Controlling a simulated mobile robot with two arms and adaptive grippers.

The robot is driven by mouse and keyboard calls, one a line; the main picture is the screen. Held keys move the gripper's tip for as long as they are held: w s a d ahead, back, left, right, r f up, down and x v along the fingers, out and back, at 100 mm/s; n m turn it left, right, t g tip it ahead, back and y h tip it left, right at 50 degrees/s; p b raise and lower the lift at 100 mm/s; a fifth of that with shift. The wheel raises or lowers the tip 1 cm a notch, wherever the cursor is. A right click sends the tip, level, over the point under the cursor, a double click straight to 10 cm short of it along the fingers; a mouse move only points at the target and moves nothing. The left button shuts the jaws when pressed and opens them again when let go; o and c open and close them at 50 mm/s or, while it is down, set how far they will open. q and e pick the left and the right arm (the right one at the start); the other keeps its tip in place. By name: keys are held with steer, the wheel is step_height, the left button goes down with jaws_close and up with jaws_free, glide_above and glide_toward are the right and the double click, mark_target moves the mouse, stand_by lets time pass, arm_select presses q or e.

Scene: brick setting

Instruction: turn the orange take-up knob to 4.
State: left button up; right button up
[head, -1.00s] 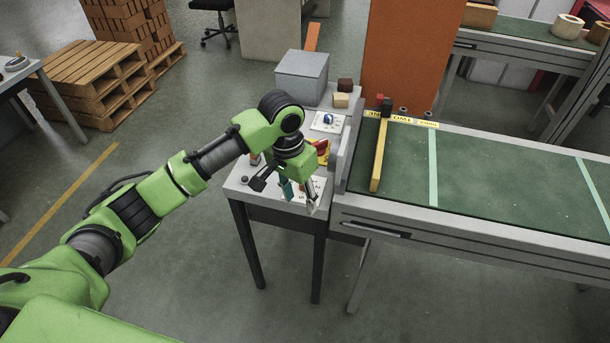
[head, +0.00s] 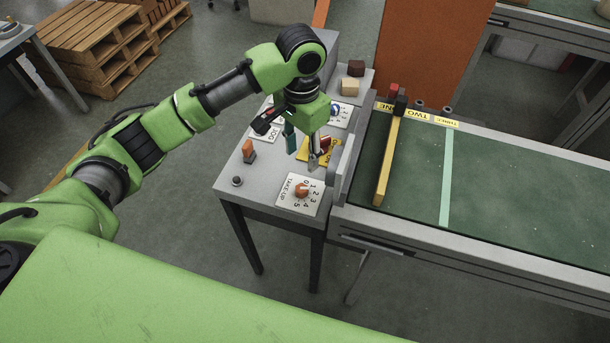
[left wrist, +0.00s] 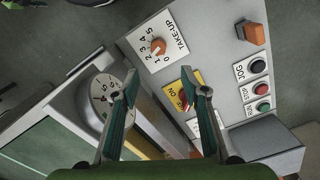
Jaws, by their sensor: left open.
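The orange take-up knob (head: 302,190) sits on a white plate (head: 287,200) marked TAKE-UP and 0 to 5, at the near end of the grey control table. It also shows in the left wrist view (left wrist: 157,46), beyond the fingertips; I cannot tell which number it points to. My left gripper (head: 302,150) is open and empty, above the table and farther back than the knob, apart from it. In the left wrist view its two fingers (left wrist: 160,88) stand wide apart with nothing between them. My right gripper is not in view.
An orange switch (head: 249,152) and a dark button (head: 237,181) stand left of the knob. A yellow plate (left wrist: 185,90) with a red switch and several push buttons (left wrist: 261,88) lie nearby. The conveyor (head: 480,200) with a yellow bar (head: 388,165) borders the table on the right.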

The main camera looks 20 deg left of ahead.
arm_select(q)
glide_above(301, 188)
steer(key=f, duration=0.4)
steer(key=shift+s+f+p, duration=0.2)
steer(key=shift+s+p, duration=0.05)
steer(key=shift+p, duration=0.05)
steer(key=f, duration=0.6)
steer(key=shift+w+f+p, duration=0.25)
steer(key=shift+p, duration=0.1)
steer(key=shift+f, duration=0.35)
steer(key=shift+d+f, duration=0.1)
steer(key=shift+f, duration=0.45)
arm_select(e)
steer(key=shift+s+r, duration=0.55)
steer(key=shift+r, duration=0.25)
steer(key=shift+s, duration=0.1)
arm_select(q)
steer(key=c, duration=1.1)
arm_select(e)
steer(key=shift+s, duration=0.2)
